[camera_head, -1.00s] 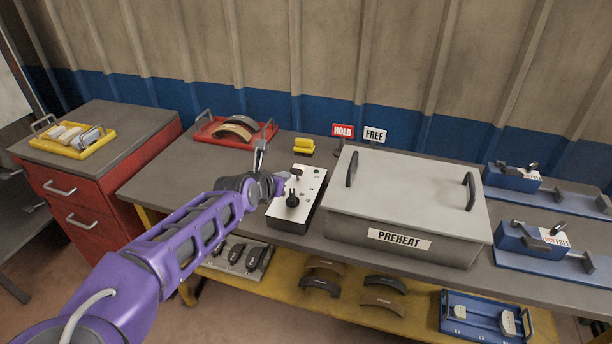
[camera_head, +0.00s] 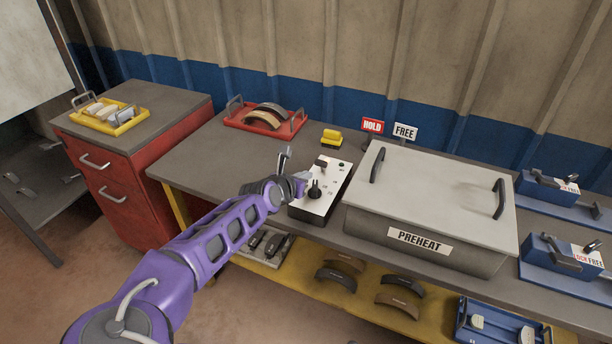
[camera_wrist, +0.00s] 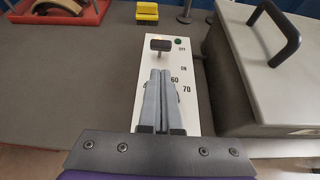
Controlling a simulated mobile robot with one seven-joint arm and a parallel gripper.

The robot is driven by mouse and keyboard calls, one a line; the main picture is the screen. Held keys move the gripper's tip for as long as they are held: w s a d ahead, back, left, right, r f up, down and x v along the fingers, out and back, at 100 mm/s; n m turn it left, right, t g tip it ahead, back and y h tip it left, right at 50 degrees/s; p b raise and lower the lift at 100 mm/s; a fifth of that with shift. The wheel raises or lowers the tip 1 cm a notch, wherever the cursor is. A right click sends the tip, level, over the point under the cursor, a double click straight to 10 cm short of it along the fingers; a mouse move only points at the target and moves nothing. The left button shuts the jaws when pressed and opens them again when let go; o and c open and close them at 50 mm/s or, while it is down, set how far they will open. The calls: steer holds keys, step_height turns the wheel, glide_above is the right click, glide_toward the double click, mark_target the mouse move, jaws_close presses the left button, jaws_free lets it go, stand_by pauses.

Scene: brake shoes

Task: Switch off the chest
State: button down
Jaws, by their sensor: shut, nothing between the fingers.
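The chest (camera_head: 403,241) is a grey lidded box marked PREHEAT, its lid closed. Its control box (camera_head: 328,205) stands just left of it, with a white top, a black knob (camera_head: 315,189) and a dark T-shaped switch handle (camera_head: 321,163). In the wrist view the switch handle (camera_wrist: 160,45) is at the OFF end of the white panel (camera_wrist: 190,70), beside a green lamp (camera_wrist: 178,41). My gripper (camera_wrist: 161,74) is shut and empty, over the panel, its tips a little short of the switch handle. The knob is hidden behind the fingers in the wrist view.
A red tray (camera_head: 266,120) with brake shoes is at the back left. HOLD (camera_head: 372,125) and FREE (camera_head: 405,132) signs stand behind the chest. Blue fixtures (camera_head: 560,258) are at the right. The bench left of the control box is clear.

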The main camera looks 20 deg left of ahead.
mark_target(322, 167)
steer(key=x, duration=0.7)
steer(key=shift+w+f, duration=0.15)
steer(key=shift+w, duration=0.2)
steer(key=shift+w, duration=0.15)
steer(key=shift+d, duration=0.1)
